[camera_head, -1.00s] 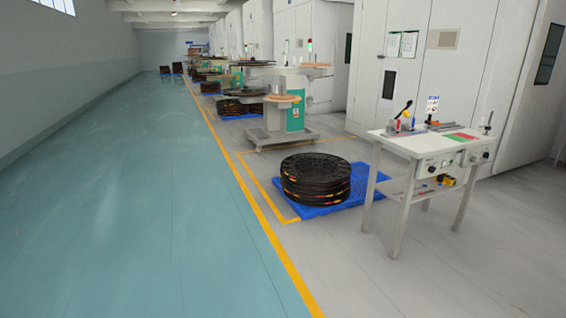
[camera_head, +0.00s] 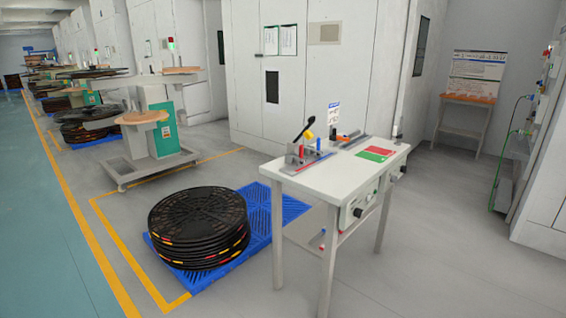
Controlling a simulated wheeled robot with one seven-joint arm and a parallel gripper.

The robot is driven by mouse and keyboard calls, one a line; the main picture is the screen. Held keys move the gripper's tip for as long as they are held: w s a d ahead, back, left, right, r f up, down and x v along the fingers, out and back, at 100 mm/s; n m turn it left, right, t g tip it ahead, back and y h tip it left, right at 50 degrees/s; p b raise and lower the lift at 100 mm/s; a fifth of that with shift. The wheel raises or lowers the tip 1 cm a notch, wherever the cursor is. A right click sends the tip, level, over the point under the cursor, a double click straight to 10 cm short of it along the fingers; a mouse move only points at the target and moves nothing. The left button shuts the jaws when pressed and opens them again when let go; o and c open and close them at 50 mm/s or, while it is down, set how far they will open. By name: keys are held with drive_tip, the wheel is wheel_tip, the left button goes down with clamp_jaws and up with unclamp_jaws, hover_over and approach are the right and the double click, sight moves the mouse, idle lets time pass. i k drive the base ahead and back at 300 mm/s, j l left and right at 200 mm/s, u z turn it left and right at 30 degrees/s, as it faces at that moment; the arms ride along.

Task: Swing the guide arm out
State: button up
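A rewind station with a green cabinet (camera_head: 162,118), a white body and a wooden-coloured round disc (camera_head: 142,117) stands at the left of the middle on a low grey base. A flat arm-like top (camera_head: 125,82) spreads above it to both sides. I cannot tell which part is the guide arm or how it is turned. More such stations stand in a row behind, small in the picture. My gripper is not in view.
A stack of black reels (camera_head: 198,222) lies on a blue pallet (camera_head: 268,212) in front of the station. A white bench (camera_head: 345,160) with small tools stands to the right. White cabinets (camera_head: 300,85) line the back. The teal aisle (camera_head: 40,230) at left is clear.

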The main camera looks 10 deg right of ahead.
sight(394, 134)
drive_tip(key=i+l+z, duration=0.15)
drive_tip(key=i+z, duration=0.25)
drive_tip(key=i, duration=0.35)
drive_tip(key=i+j+z, duration=0.1)
drive_tip(key=i+z, duration=0.3)
drive_tip(key=i, duration=0.35)
drive_tip(key=i+l, duration=0.1)
drive_tip(key=i, duration=0.2)
drive_tip(key=i+l+z, duration=0.1)
drive_tip(key=i+l, duration=0.9)
drive_tip(key=i, duration=0.15)
drive_tip(key=i+l+z, duration=0.15)
drive_tip(key=i+l, duration=0.3)
drive_tip(key=i, duration=0.15)
